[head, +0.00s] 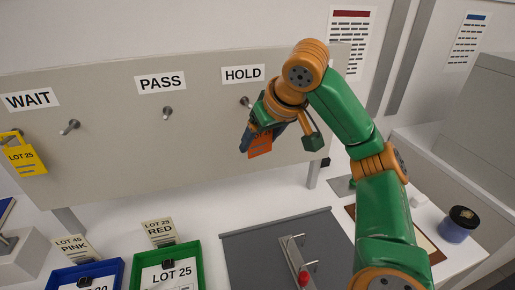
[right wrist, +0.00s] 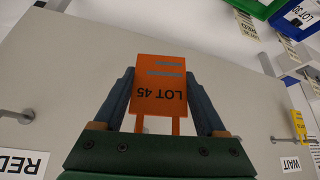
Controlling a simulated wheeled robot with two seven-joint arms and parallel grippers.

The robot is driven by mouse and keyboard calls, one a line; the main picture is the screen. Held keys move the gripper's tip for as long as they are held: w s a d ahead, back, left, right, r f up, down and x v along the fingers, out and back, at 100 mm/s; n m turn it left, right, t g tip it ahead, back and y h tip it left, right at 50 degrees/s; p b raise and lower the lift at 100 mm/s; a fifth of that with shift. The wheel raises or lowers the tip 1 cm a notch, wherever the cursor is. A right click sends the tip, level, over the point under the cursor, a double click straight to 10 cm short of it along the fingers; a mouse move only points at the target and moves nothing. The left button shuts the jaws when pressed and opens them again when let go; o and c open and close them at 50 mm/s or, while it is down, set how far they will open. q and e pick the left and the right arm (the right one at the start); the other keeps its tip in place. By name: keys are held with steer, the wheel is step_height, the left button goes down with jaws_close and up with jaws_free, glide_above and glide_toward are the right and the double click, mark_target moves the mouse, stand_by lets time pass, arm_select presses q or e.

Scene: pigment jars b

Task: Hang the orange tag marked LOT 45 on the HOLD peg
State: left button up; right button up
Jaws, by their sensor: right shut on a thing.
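The orange tag (head: 260,146) is held in my right gripper (head: 250,137), below the HOLD label (head: 243,74). The right wrist view shows the tag (right wrist: 160,85) between the two fingers (right wrist: 165,95), its LOT 45 print upside down. The HOLD peg (head: 245,101) shows just above and left of the gripper, partly beside the arm. No tag is seen on it. The gap in depth between tag and peg cannot be told. My left gripper is out of view.
A yellow LOT 25 tag (head: 22,158) hangs under the WAIT label (head: 31,98). The PASS peg (head: 168,112) is bare. Blue (head: 88,272) and green (head: 168,262) trays, a grey mat (head: 250,250) and a dark-lidded jar (head: 459,225) are on the table below.

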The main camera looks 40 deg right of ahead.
steer(key=shift+w+a, duration=0.25)
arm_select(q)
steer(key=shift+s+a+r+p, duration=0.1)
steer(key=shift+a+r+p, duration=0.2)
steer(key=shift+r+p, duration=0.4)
arm_select(e)
steer(key=w+d+f, duration=0.1)
steer(key=w+d, duration=0.3)
steer(key=w, duration=0.3)
steer(key=shift+w+d, duration=0.15)
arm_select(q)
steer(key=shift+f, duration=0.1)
arm_select(e)
steer(key=shift+f, duration=0.1)
